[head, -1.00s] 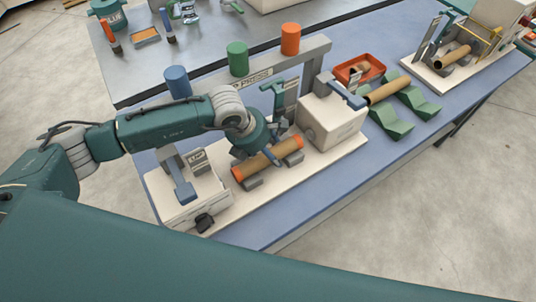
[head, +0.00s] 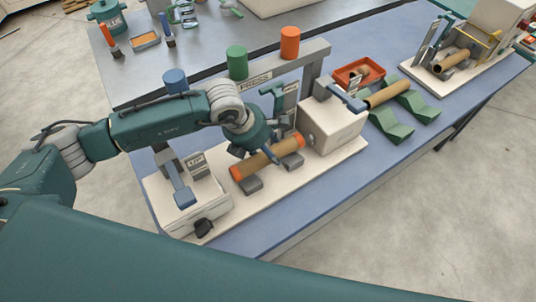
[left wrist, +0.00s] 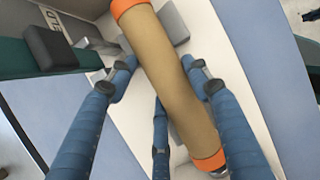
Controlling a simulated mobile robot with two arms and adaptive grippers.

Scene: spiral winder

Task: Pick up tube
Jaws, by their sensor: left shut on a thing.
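The tube is a brown cylinder with orange ends (head: 254,164). It lies slantwise just above the grey supports (head: 250,186) of the cream machine base in the head view. In the left wrist view the tube (left wrist: 175,80) runs from top to lower right between blue fingers. My left gripper (head: 262,154) is over the middle of the tube and shut on it, with fingers on both sides. The exact finger contact is partly hidden. My right gripper is not in view.
A grey press frame (head: 318,62) and cream block (head: 333,125) stand right of the tube. Green cradles (head: 392,125) hold another brown tube (head: 386,95). The blue table's front strip is clear.

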